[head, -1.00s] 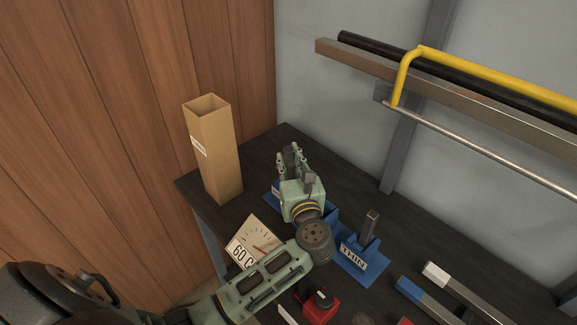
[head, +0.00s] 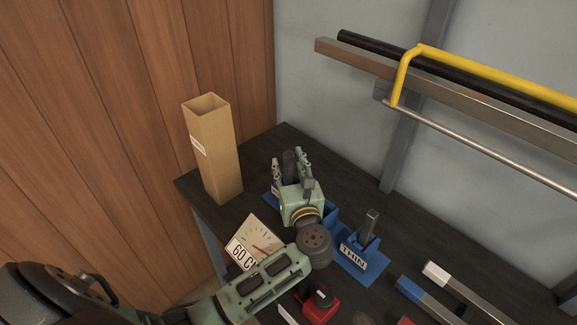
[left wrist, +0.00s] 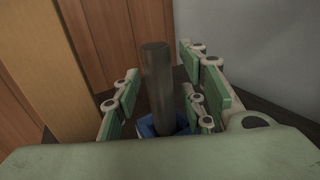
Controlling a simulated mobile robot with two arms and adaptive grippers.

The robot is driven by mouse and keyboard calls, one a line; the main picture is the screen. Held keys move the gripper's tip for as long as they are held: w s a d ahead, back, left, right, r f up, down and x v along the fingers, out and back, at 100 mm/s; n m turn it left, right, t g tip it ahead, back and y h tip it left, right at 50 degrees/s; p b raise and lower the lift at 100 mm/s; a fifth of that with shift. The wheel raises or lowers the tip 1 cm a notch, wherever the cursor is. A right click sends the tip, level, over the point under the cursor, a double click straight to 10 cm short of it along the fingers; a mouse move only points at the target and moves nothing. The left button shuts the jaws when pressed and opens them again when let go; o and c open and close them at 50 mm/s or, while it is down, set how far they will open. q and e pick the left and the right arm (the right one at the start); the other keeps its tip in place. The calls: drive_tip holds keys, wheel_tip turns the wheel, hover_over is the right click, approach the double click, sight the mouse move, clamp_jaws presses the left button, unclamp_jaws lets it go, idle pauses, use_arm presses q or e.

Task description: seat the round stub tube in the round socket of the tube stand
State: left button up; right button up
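The round stub tube (head: 289,164) is a dark grey cylinder. It stands upright between the spread fingers of my left gripper (head: 288,158); it also shows in the left wrist view (left wrist: 157,85). Gaps show on both sides of the tube there, so the gripper is open around it and not holding it. The tube's lower end meets the blue tube stand (left wrist: 147,130), whose edge also shows in the head view (head: 269,198). The socket and the exact seating depth are hidden by the gripper. My right gripper is not in view.
A tall cardboard box (head: 217,155) stands at the table's left corner. A blue THIN holder (head: 362,262) with a square tube (head: 371,223) is to the right. A dial sign (head: 254,243), a red item (head: 321,306) and metal bars (head: 465,290) lie nearer the front.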

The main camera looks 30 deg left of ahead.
use_arm(q)
drive_tip(key=shift+r, duration=0.15)
drive_tip(key=shift+s+d, duration=0.1)
drive_tip(key=v, duration=1.1)
drive_tip(key=shift+s+d+b, duration=0.25)
drive_tip(key=shift+s+b, duration=0.05)
drive_tip(key=shift+b, duration=0.15)
